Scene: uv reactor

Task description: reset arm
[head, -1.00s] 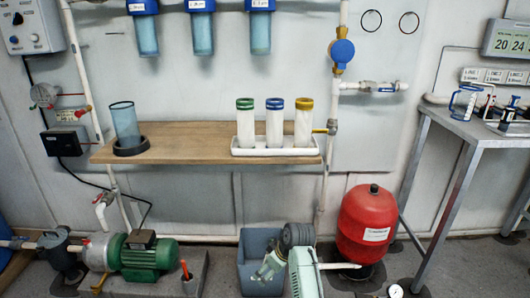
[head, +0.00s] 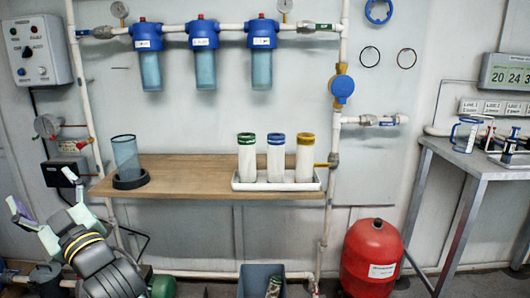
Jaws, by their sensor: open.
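My gripper (head: 46,198) is at the lower left of the head view, its pale fingers spread apart, with nothing between them. It points up and left, in front of the wall pipe and left of the wooden shelf (head: 190,185). My dark arm links run down from it to the bottom edge and cover much of the green pump (head: 161,287). A grey-blue bin (head: 246,283) stands on the floor at the bottom middle, cut off by the frame. A mottled item (head: 273,287) shows inside it; I cannot tell what it is.
The shelf bears a mesh cylinder (head: 126,158) in a dark ring and a white tray (head: 238,184) with three capped cartridges. Blue filter housings (head: 204,60) hang above. A red tank (head: 370,255) and metal table (head: 470,168) stand right. The wall between housings and shelf is clear.

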